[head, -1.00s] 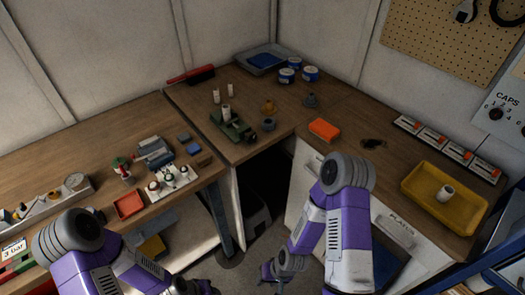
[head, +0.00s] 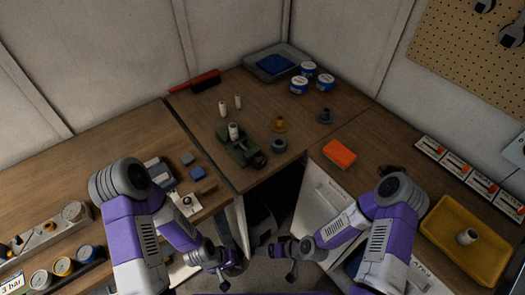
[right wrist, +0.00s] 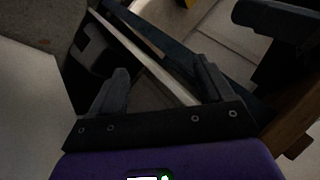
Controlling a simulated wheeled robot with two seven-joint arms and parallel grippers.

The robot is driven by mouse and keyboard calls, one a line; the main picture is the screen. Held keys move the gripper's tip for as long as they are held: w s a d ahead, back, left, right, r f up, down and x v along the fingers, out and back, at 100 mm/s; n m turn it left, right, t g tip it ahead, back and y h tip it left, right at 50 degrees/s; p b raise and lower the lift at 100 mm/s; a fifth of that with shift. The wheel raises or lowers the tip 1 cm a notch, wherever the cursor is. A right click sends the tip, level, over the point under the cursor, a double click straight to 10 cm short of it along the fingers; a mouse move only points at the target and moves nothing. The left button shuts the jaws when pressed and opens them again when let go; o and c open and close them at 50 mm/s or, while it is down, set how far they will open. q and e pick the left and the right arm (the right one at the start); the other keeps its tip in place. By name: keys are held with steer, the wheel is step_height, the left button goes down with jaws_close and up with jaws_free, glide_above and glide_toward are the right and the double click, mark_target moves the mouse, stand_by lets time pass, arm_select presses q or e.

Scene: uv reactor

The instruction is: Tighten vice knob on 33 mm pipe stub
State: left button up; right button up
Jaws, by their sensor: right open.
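The green vice (head: 236,150) stands near the front edge of the corner worktop in the head view. A pale pipe stub (head: 234,131) stands upright in it. The vice's dark round knob (head: 258,161) is at its front right end. My left gripper (head: 236,266) is low, below the worktop edge and well apart from the vice; its jaws are too small to judge. My right gripper (head: 268,248) is also low in front of the worktop, close to the left one. In the right wrist view its two fingers (right wrist: 160,88) are apart with nothing between them.
Two pale stubs (head: 230,106), an ochre fitting (head: 279,124) and a grey ring (head: 279,145) stand around the vice. An orange block (head: 340,153) and a yellow tray (head: 462,250) are to the right. The worktop's front edge lies between my grippers and the vice.

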steer(key=w+a+r+n+t+y+p, duration=0.3)
steer(key=w+r+t+p, duration=0.15)
steer(key=w+r, duration=0.35)
steer(key=n+t+p, duration=0.2)
steer(key=t+p, duration=0.4)
steer(key=t, duration=0.1)
glide_toward(262, 165)
steer(key=x, duration=0.9)
steer(key=shift+w+a+r, duration=0.1)
steer(key=shift+w+a, duration=0.05)
steer(key=shift+a, duration=0.1)
steer(key=c, duration=1)
arm_select(q)
step_height(262, 165, up, 13)
steer(key=s, duration=0.1)
arm_select(e)
steer(key=shift+c, duration=0.2)
